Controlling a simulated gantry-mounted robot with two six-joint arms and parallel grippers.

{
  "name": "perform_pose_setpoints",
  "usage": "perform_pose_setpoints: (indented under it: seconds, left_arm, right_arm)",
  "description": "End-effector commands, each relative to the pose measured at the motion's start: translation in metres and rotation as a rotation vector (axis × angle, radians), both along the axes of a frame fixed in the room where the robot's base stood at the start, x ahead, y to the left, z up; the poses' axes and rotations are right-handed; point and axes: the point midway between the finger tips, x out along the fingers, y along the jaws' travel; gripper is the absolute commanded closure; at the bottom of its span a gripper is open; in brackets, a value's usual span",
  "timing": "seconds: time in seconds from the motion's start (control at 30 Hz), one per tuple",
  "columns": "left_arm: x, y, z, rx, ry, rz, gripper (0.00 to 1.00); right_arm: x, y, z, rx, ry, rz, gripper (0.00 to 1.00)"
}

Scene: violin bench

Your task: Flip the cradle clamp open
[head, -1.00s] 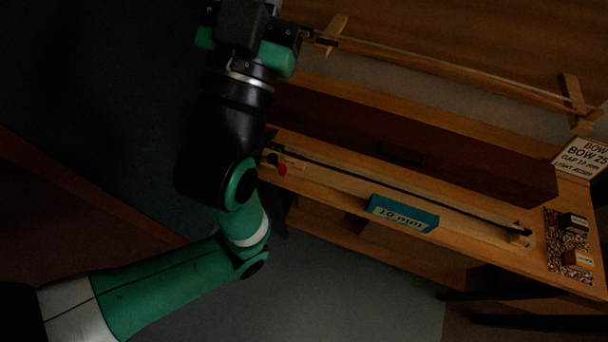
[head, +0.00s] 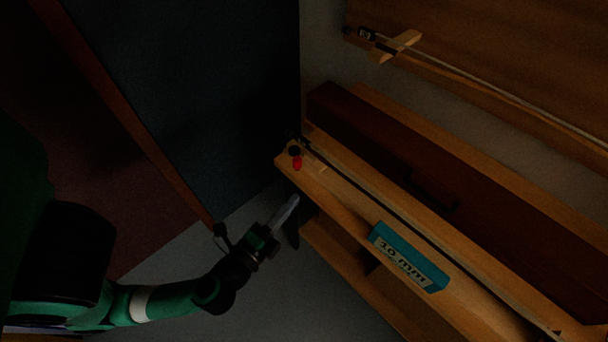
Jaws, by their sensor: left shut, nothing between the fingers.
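The cradle clamp (head: 297,163) shows in the head view as a small red piece beside black parts, at the near left end of the wooden bench. Whether it is open or closed is too small and dark to tell. A dark bow (head: 373,196) runs along the bench from beside the clamp to the lower right. My left gripper (head: 291,203) is shut and empty. In the picture it is below and slightly left of the clamp, apart from it, off the bench's left end. My right gripper is out of view.
A teal block marked 10 mm (head: 408,258) sits at the bench's front edge. A long dark red-brown case (head: 450,190) lies behind the bow. Another bow (head: 480,91) hangs on a wooden wall holder. Open floor lies left of the bench.

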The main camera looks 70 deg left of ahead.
Motion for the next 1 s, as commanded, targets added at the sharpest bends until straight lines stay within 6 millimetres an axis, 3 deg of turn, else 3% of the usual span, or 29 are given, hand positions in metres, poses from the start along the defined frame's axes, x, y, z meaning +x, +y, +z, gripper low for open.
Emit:
perform_pose_setpoints:
  seconds: [0.47,0.93,1.0]
  left_arm:
    - [0.011,0.006,0.002,-0.005,-0.005,0.005,1.00]
    - [0.087,0.061,0.004,-0.003,-0.010,0.004,1.00]
    - [0.070,0.069,0.003,-0.004,-0.001,0.007,1.00]
  right_arm:
    - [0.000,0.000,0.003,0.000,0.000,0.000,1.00]
    - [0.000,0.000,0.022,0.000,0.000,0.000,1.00]
    - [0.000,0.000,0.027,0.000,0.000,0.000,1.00]
